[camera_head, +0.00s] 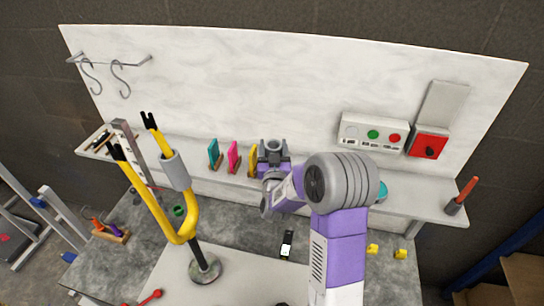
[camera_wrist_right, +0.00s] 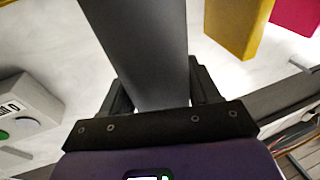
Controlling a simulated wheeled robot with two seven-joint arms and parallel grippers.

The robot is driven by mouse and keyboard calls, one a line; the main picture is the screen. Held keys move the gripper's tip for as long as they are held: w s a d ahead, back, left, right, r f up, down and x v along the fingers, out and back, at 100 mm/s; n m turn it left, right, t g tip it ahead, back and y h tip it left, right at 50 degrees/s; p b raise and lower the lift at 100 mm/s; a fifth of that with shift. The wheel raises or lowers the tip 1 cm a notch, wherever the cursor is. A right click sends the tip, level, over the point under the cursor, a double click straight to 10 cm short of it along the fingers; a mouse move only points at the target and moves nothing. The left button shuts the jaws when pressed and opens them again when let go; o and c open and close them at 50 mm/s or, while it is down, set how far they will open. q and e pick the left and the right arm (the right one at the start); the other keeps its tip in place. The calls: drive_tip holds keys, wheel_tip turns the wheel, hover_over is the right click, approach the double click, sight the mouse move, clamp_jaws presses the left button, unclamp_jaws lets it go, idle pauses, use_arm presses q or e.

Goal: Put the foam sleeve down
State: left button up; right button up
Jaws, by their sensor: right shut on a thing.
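A grey foam sleeve (camera_head: 273,146) is held upright in my right gripper (camera_head: 272,163), at the wall shelf just right of the yellow block. The right wrist view shows the grey sleeve (camera_wrist_right: 150,50) between the two dark fingers. Whether its lower end touches the shelf is hidden by the gripper and arm. Another grey sleeve (camera_head: 176,170) sits around the right prong of a yellow fork (camera_head: 181,229), which stands on a round metal base (camera_head: 205,269). My left gripper is not in view.
The pale shelf (camera_head: 405,199) carries teal (camera_head: 214,154), pink (camera_head: 233,157) and yellow (camera_head: 252,160) blocks left of the gripper. A button panel (camera_head: 373,133) and red box (camera_head: 428,144) are at right. A dark device (camera_head: 287,245) lies on the bench below.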

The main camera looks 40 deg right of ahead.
drive_tip(key=shift+f, duration=1.5)
drive_tip(key=shift+b, duration=0.35)
drive_tip(key=shift+f, duration=0.2)
drive_tip(key=o, duration=1.1)
drive_tip(key=shift+r, duration=0.1)
